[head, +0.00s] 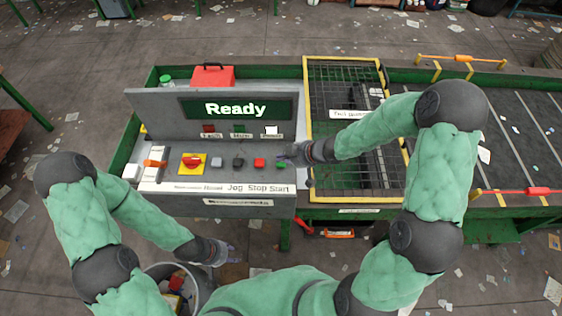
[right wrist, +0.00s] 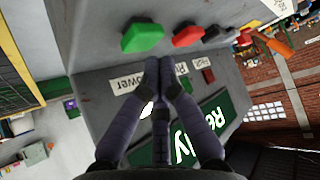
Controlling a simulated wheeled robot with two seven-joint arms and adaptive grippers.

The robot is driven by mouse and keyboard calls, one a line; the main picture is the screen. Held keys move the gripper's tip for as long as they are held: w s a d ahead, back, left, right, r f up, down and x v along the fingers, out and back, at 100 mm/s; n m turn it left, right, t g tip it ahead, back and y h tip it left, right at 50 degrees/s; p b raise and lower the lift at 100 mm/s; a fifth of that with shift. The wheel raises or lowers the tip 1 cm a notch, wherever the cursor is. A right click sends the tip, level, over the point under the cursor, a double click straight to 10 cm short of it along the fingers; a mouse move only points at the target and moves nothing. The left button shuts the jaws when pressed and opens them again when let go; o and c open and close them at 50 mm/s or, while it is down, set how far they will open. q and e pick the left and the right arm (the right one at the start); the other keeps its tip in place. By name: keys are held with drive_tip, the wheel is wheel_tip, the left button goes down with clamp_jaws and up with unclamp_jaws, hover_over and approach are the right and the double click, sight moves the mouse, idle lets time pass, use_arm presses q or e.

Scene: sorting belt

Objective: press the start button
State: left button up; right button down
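The green start button (head: 283,163) is at the right end of the button row on the grey control panel (head: 225,199), above the label "Start". It also shows in the right wrist view (right wrist: 142,38), apparently standing proud of the panel. My right gripper (head: 287,153) is just beside and above the button in the head view. In the right wrist view its fingertips (right wrist: 160,64) are together, with nothing between them and a visible gap to the green button. My left gripper (head: 219,252) hangs below the panel beside a bin; its fingers are too small to judge.
The red stop button (head: 259,163) is the start button's neighbour, with a black jog knob (head: 238,162) beyond. The screen (head: 237,109) reads "Ready". A yellow-framed mesh guard (head: 308,120) stands right of the panel. A grey bin (head: 207,290) is below left.

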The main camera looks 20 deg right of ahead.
sight(283, 164)
drive_tip(key=shift+f, duration=0.15)
drive_tip(key=shift+f, duration=0.25)
drive_tip(key=shift+f+b, duration=0.4)
drive_tip(key=shift+f, duration=0.1)
idle(0.8)
drive_tip(key=shift+r, duration=0.1)
drive_tip(key=shift+r+p, duration=0.8)
drive_tip(key=shift+p, duration=0.3)
drive_tip(key=shift+r, duration=0.1)
wheel_tip(283, 164, up, 5)
drive_tip(key=p, duration=0.5)
drive_tip(key=shift+p, duration=0.35)
